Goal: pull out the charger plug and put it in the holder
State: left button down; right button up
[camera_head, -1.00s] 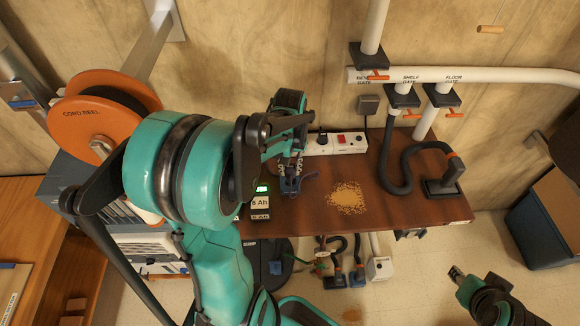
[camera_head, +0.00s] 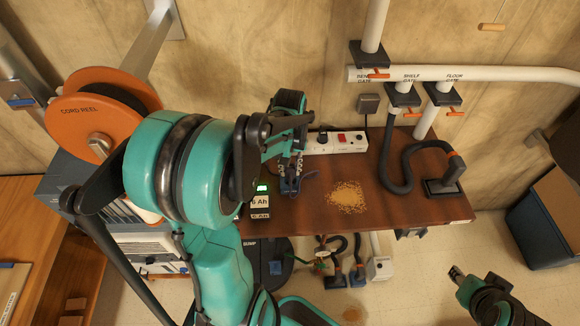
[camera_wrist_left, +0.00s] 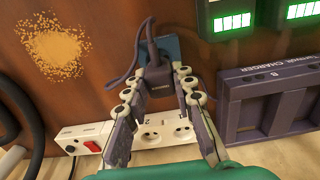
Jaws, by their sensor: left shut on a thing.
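The charger plug (camera_wrist_left: 158,76) is dark, with a dark cord rising from it and looping to the left in the wrist view. My left gripper (camera_wrist_left: 160,88) is shut on it, one finger on each side. In the head view this gripper (camera_head: 291,172) is over the left part of the brown bench. A blue holder (camera_wrist_left: 172,47) shows right behind the plug. I cannot tell whether the plug touches it or sits in it. The white power strip (camera_wrist_left: 157,134) has bare sockets near the fingers. My right gripper (camera_head: 456,272) is small and away from the bench, at lower right.
A charger with green-lit batteries (camera_wrist_left: 300,12) stands beside the holder. A sawdust pile (camera_head: 346,196) lies on the bench (camera_head: 410,208). A black hose (camera_head: 386,165) curves across the bench's right side. An orange cord reel (camera_head: 80,112) stands at left.

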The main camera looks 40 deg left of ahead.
aim_at(290, 174)
pick_arm(q)
jog(key=shift+f+b, duration=1.55)
jog(key=shift+f, duration=0.35)
dwell(1.5)
jog(key=shift+r, duration=0.1)
dwell(0.7)
jog(key=c, duration=0.7)
grip_release()
jog(key=shift+r, duration=0.15)
jog(key=shift+r+p, duration=2.9)
jog(key=shift+r, duration=0.5)
